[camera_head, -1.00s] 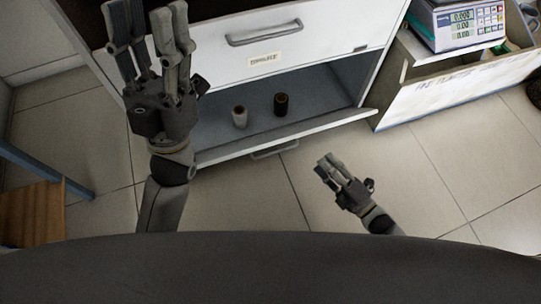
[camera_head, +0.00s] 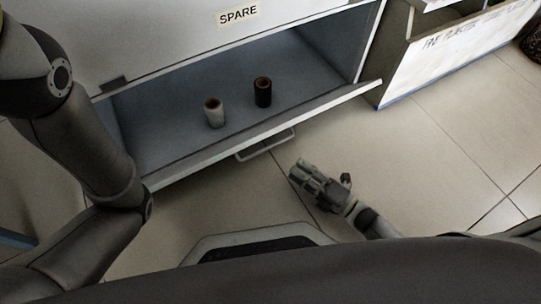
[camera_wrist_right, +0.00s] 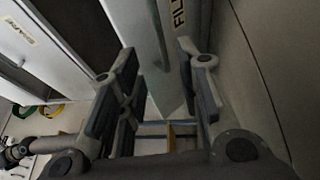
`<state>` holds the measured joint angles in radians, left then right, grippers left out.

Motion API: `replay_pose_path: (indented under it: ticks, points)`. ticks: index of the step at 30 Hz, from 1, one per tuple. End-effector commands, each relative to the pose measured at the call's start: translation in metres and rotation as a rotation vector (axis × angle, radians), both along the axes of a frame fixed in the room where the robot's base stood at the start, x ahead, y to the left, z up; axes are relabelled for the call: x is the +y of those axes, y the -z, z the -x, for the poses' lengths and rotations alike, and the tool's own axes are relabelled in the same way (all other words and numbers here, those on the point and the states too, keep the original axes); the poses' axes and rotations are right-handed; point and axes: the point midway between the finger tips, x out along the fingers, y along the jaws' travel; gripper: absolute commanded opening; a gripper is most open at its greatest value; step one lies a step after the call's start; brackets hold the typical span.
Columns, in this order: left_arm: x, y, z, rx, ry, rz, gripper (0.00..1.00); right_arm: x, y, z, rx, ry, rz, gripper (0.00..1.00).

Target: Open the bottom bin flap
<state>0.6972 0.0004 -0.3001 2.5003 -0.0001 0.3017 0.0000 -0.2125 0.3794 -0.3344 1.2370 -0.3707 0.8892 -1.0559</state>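The bottom bin flap (camera_head: 240,148) is a pale panel folded outward and down from the white cabinet, and the bin behind it stands open. Its metal handle (camera_head: 268,147) shows beneath its outer side. My right gripper (camera_head: 296,169) is low over the floor, just right of the handle and apart from it in the head view. In the right wrist view its fingers (camera_wrist_right: 158,88) are spread, with a pale panel (camera_wrist_right: 153,45) beyond the gap, probably the flap. My left arm (camera_head: 85,145) crosses the left side; its gripper is out of view.
A pale cup-like piece (camera_head: 214,112) and a dark one (camera_head: 263,92) stand inside the bin (camera_head: 165,115). Above is a closed panel labelled SPARE (camera_head: 238,15). A box with writing (camera_head: 450,45) stands to the right. Tiled floor (camera_head: 430,155) is free at lower right.

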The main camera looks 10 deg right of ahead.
Motion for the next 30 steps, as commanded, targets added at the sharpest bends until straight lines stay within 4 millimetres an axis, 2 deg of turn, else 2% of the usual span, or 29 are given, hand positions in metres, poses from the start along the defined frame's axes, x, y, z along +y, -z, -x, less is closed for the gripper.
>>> replay_pose_path:
  ticks: [5, 18, 22, 30]
  points:
    - [0.0, 0.009, 0.001, -0.002, 0.0, 0.0, 0.4, 0.012, 0.0, -0.013, -0.004, -0.001, -0.001, 0.32]
    - [0.0, 0.044, 0.001, -0.002, 0.0, 0.0, 0.4, 0.064, -0.006, -0.069, -0.004, -0.001, -0.002, 0.32]
    - [0.0, 0.047, 0.001, -0.002, 0.0, 0.0, 0.4, 0.071, -0.009, -0.076, -0.003, 0.0, -0.001, 0.32]
    - [0.0, 0.047, 0.001, -0.003, 0.0, 0.0, 0.4, 0.073, -0.011, -0.079, -0.001, 0.0, -0.001, 0.32]
